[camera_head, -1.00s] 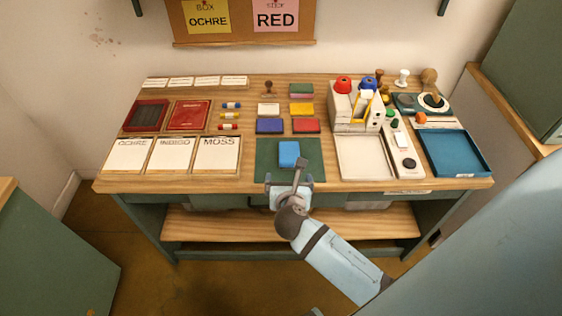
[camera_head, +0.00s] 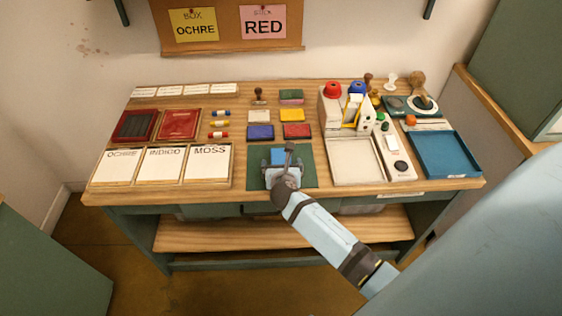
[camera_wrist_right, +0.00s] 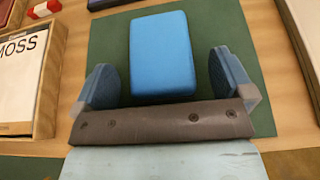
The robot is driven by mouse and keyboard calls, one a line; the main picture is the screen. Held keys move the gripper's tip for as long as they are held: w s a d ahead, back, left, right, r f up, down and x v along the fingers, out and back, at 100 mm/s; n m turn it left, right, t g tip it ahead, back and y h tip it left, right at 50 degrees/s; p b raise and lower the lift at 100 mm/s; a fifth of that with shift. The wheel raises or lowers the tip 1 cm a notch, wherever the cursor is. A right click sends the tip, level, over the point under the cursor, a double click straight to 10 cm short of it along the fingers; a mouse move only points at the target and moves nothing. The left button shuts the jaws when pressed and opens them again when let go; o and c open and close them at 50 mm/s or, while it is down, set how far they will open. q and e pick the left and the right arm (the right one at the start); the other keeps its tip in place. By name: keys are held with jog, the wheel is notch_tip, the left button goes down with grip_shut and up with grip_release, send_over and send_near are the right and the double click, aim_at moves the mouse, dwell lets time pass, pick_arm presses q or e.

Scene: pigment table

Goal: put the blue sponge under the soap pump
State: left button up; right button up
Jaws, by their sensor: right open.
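A bright blue block with rounded edges (camera_head: 278,154), which looks like the blue sponge, lies flat on a dark green mat (camera_head: 310,171) at the table's front middle. My right gripper (camera_head: 282,162) is open at the block's near edge and partly hides it in the head view. In the right wrist view the block (camera_wrist_right: 162,50) lies between the two spread fingers (camera_wrist_right: 163,72), nearer the right one, with gaps on both sides. I cannot make out a soap pump in either view. My left gripper is not in view.
Left of the mat stand label cards (camera_head: 209,166). Behind it are blue (camera_head: 260,132) and red (camera_head: 297,131) pads. To its right are a pale tray (camera_head: 354,162), a white stand with red and blue tops (camera_head: 335,110) and a blue tray (camera_head: 447,154).

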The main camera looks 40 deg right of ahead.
jog(key=shift+w+d+f, duration=0.15)
jog(key=shift+w, duration=0.15)
jog(key=shift+c, duration=0.5)
jog(key=c, duration=1)
jog(key=shift+o, duration=0.2)
